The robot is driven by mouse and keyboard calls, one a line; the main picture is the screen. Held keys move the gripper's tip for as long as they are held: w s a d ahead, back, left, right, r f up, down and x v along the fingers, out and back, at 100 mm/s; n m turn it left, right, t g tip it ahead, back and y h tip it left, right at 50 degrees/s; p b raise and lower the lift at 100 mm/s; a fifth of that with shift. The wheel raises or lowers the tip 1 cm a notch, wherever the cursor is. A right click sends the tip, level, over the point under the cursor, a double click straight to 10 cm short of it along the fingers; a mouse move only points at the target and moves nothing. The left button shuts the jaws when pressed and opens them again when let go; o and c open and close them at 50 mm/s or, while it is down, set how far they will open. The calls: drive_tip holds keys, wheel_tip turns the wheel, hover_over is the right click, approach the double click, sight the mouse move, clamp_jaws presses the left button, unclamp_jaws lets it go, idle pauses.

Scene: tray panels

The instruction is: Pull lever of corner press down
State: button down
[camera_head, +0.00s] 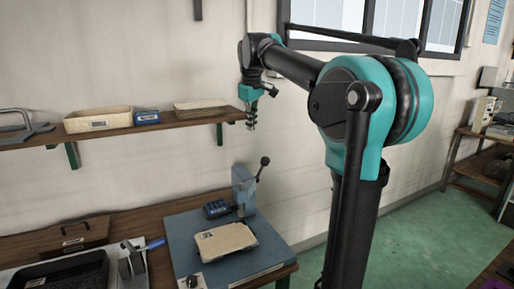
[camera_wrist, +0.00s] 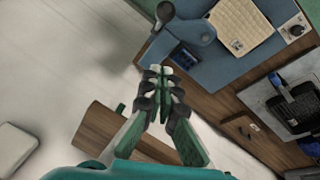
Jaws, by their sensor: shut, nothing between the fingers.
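The corner press is a blue-grey machine with a flat base (camera_head: 180,245) and an upright column (camera_head: 243,190) on the bench. Its lever (camera_head: 260,170) rises up and right from the column and ends in a dark ball knob (camera_head: 265,161). In the wrist view the knob (camera_wrist: 165,12) shows near the top, beyond my fingertips. A tan panel (camera_head: 225,242) lies on the press base. My gripper (camera_head: 251,124) hangs pointing down, above the lever and apart from it. In the wrist view my gripper (camera_wrist: 160,70) is shut and empty.
A wall shelf (camera_head: 150,127) holding trays (camera_head: 98,120) is left of my gripper. A small blue box (camera_head: 216,208) sits beside the column. A dark tray (camera_head: 65,272) and a blue-handled tool (camera_head: 140,250) are at lower left. Air between gripper and lever looks clear.

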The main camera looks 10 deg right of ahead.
wheel_tip(320, 180, down, 11)
drive_tip(key=d, duration=0.3)
drive_tip(key=shift+w, duration=0.45)
drive_tip(key=shift+f, duration=0.1)
drive_tip(key=shift+s, duration=0.1)
